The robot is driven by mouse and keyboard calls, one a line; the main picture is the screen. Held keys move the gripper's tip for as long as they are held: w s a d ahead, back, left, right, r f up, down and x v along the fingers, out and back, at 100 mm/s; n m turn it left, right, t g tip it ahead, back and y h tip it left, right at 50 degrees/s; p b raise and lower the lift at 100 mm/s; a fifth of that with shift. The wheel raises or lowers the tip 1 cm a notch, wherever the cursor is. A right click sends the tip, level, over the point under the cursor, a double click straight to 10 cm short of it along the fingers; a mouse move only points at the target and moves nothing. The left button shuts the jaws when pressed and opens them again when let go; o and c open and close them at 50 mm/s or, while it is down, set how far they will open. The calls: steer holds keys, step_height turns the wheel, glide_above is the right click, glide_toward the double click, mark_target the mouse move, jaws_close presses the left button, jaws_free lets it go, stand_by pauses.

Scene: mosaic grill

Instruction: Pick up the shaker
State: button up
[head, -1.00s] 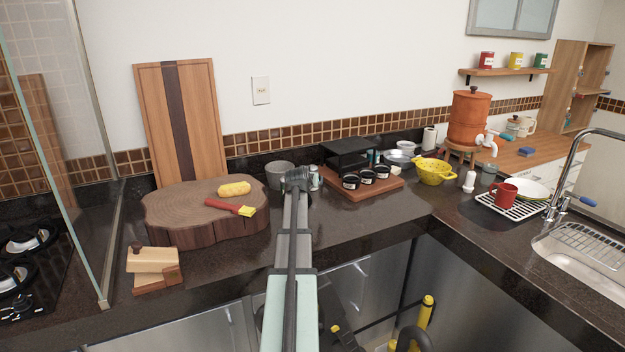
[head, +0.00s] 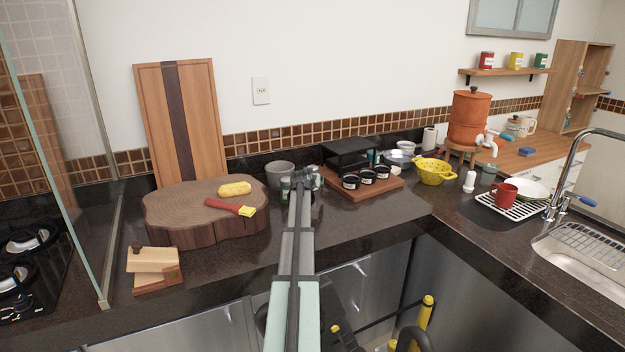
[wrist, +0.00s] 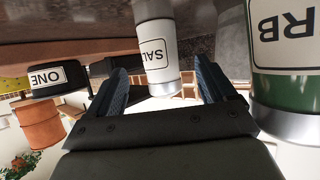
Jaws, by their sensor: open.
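The white salt shaker (wrist: 155,48) with a silver end and a label reading "SAL" shows in the wrist view, which looks upside down. My gripper (wrist: 163,78) is open, with one dark finger on each side of the shaker's silver end. I see no finger clearly touching it. A green shaker (wrist: 284,75) with a label ending in "RB" stands close outside the finger at the picture's right. In the head view my gripper (head: 303,180) is among small shakers on the counter and hides much of them; a green one (head: 285,188) shows at its left.
A grey pot (head: 279,174) stands behind the shakers. The round chopping block (head: 180,215) is to the left. A wooden tray (head: 382,189) with black jars (head: 350,182) is to the right; one jar (wrist: 45,78) appears close to the gripper in the wrist view.

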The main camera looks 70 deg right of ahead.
steer(key=x, duration=0.4)
steer(key=shift+w+d+f, duration=0.1)
steer(key=shift+d+f, duration=0.05)
steer(key=shift+d, duration=0.15)
steer(key=c, duration=1.2)
